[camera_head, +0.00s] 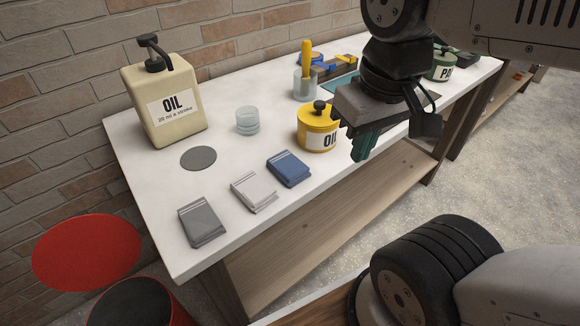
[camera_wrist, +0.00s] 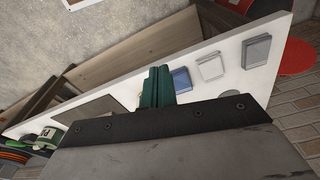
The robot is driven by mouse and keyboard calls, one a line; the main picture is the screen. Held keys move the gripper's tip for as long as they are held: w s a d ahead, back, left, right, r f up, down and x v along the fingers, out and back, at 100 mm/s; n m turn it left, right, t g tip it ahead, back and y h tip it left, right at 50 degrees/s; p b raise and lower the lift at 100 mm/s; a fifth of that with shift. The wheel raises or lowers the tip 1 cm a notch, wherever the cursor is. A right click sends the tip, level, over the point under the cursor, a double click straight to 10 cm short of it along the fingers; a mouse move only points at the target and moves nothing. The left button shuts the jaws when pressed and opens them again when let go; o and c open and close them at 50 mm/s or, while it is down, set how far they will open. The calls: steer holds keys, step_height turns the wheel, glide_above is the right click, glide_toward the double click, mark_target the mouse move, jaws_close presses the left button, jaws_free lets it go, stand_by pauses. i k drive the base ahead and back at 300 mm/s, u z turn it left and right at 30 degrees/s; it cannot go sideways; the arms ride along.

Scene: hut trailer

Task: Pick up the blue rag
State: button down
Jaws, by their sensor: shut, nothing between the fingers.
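The blue rag (camera_head: 288,168) lies folded flat on the white bench top, close to its front edge. It is the rightmost of three folded rags in the head view. It also shows in the wrist view (camera_wrist: 182,79), just right of the fingers. My gripper (camera_head: 362,145) has green fingers that are shut and empty. It hangs above the bench's front edge, to the right of the blue rag and apart from it. The fingers also show in the wrist view (camera_wrist: 156,85).
A white rag (camera_head: 253,191) and a grey rag (camera_head: 203,226) lie left of the blue rag. A yellow oil can (camera_head: 311,128) stands right behind it. A glass jar (camera_head: 247,121), a grey disc (camera_head: 198,158) and a beige oil canister (camera_head: 160,98) stand farther left. A red bin lid (camera_head: 87,252) is lower left.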

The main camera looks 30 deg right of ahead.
mark_target(285, 166)
steer(key=k, duration=1.1)
steer(key=z, duration=0.75)
steer(key=i, duration=1.15)
steer(key=u, duration=0.6)
